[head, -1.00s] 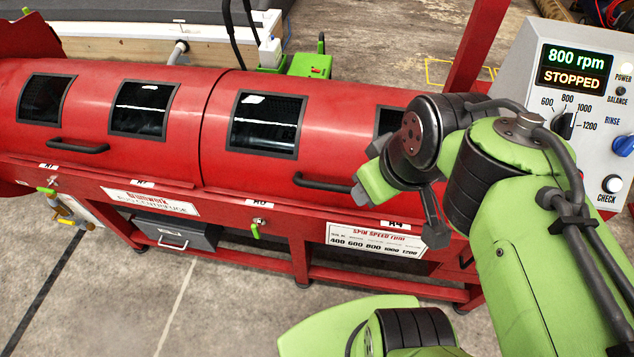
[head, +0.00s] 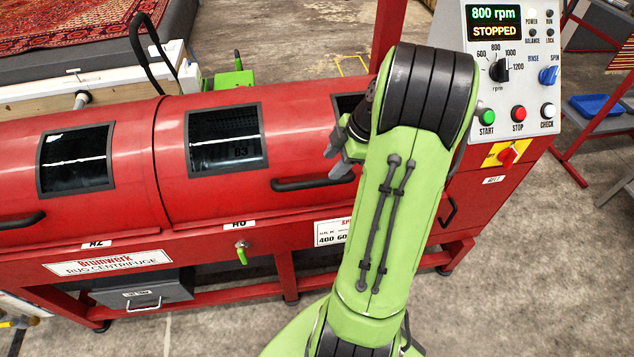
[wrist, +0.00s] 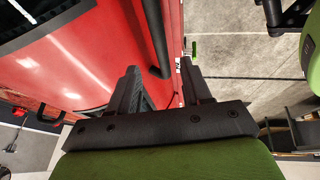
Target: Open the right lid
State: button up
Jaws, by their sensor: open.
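The right lid (head: 225,105) is the red curved cover right of the seam on the drum, with dark windows. It looks shut. Its black bar handle (head: 310,183) runs along the lower front edge. My gripper (head: 338,150) is near the right end of this handle, partly hidden behind my green arm. In the wrist view my gripper (wrist: 160,88) has its two dark fingers apart and nothing held. A black handle bar (wrist: 157,40) runs down the picture and ends just beyond the gap between the fingers. Contact is not visible.
The left lid (head: 110,125) with its own handle (head: 22,221) is left of the seam. A control panel (head: 505,70) reading 800 rpm, STOPPED stands at the right. A green-handled valve (head: 241,254) sticks out below the lid. Concrete floor (head: 540,290) is free at the front right.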

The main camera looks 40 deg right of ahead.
aim_at(319, 181)
jog(key=b+x, duration=0.1)
jog(key=x, duration=0.7)
jog(key=shift+w+f+b, duration=0.1)
jog(key=shift+b, duration=0.25)
grip_shut()
